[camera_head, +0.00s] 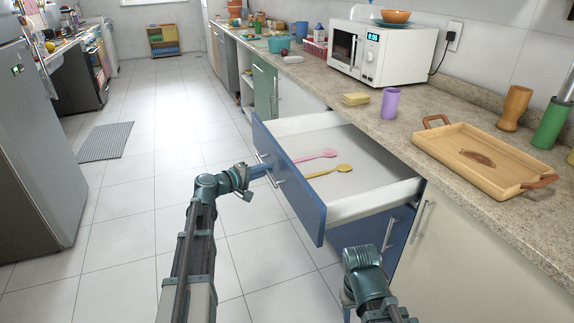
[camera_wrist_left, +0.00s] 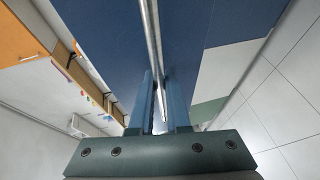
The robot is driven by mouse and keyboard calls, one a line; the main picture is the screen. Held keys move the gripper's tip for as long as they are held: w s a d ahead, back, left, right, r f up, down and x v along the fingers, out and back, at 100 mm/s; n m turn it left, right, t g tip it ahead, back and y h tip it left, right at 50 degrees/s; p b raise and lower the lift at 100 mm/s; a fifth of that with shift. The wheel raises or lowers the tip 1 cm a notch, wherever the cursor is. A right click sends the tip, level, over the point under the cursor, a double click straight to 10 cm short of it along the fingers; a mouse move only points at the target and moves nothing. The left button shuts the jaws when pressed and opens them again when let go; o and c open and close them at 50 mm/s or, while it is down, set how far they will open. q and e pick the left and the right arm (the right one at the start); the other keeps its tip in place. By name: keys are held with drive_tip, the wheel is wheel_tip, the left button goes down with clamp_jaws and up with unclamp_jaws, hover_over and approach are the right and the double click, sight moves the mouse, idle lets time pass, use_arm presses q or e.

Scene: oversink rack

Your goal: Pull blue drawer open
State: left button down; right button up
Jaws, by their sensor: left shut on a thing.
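The blue drawer (camera_head: 298,187) stands well out from the counter, with its white inside showing. A pink spoon (camera_head: 318,156) and a yellow spoon (camera_head: 330,171) lie in it. My left gripper (camera_head: 262,170) is at the metal bar handle (camera_head: 270,168) on the drawer front. In the left wrist view, the handle bar (camera_wrist_left: 152,40) runs between the two blue fingers (camera_wrist_left: 160,105), which are shut on it. My right arm (camera_head: 365,270) shows at the lower right, in front of the lower cabinets; its fingertips are hidden.
A second blue front (camera_head: 372,232) with a handle lies below the drawer. The counter above holds a wooden tray (camera_head: 487,157), a purple cup (camera_head: 390,103), a yellow sponge (camera_head: 355,99) and a white microwave (camera_head: 385,50).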

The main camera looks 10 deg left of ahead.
use_arm(q)
drive_tip(key=s+a, duration=0.4)
drive_tip(key=a, duration=0.1)
drive_tip(key=shift+a, duration=0.35)
drive_tip(key=shift+s, duration=0.1)
drive_tip(key=c, duration=1.2)
unclamp_jaws()
drive_tip(key=shift+o, duration=0.2)
drive_tip(key=p+v, duration=0.2)
drive_tip(key=v, duration=1.1)
drive_tip(key=shift+s+a, duration=0.25)
drive_tip(key=shift+s, duration=0.05)
drive_tip(key=shift+r, duration=0.1)
